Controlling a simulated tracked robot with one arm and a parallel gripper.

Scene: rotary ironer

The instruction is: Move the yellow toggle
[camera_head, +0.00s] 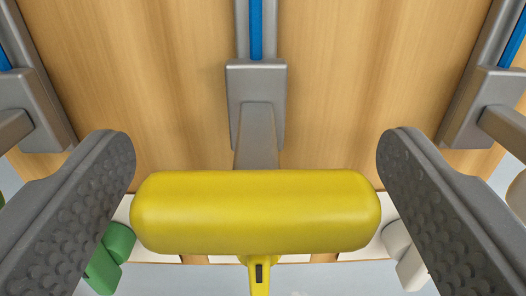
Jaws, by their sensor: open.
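The yellow toggle (255,212) is a thick horizontal bar at the lower middle of the head camera view. A grey arm (257,135) runs from behind it up to a grey block on a rail, and a narrow yellow stem (260,272) shows below the bar. My gripper (256,160) is open, with one dark studded finger on each side of the bar.
A wooden panel (140,90) fills the back. Grey rails with blue strips (256,28) stand at centre, left and right, with grey blocks at left (38,110) and right (485,105). A green part (108,258) and a white part (405,255) sit low behind the fingers.

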